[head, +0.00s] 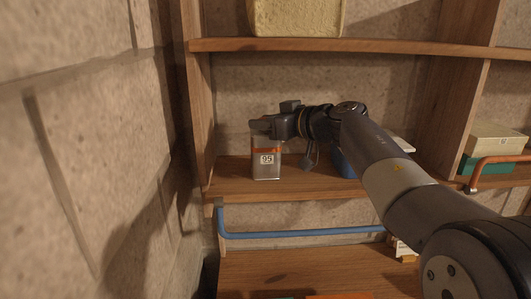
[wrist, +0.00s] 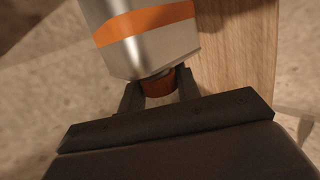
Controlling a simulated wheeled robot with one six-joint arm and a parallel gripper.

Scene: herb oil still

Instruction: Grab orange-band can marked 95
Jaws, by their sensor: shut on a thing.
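The can marked 95 (head: 266,164) is silver with an orange band and a white label. It stands at the left end of the middle wooden shelf (head: 305,184) in the head view. In the wrist view the can (wrist: 160,50) shows its metal body, the orange band and a brownish cap or neck (wrist: 158,87). My gripper (head: 264,127) is at the top of the can. In the wrist view my gripper (wrist: 158,92) has its two fingers on either side of the cap, shut on it. The label is not in the wrist view.
A blue object (head: 345,163) stands behind my arm on the same shelf. A pale box (head: 497,138) on a green one (head: 485,166) is at the right. A blue pipe (head: 300,234) runs below the shelf edge. A stone wall (head: 85,150) is close at left.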

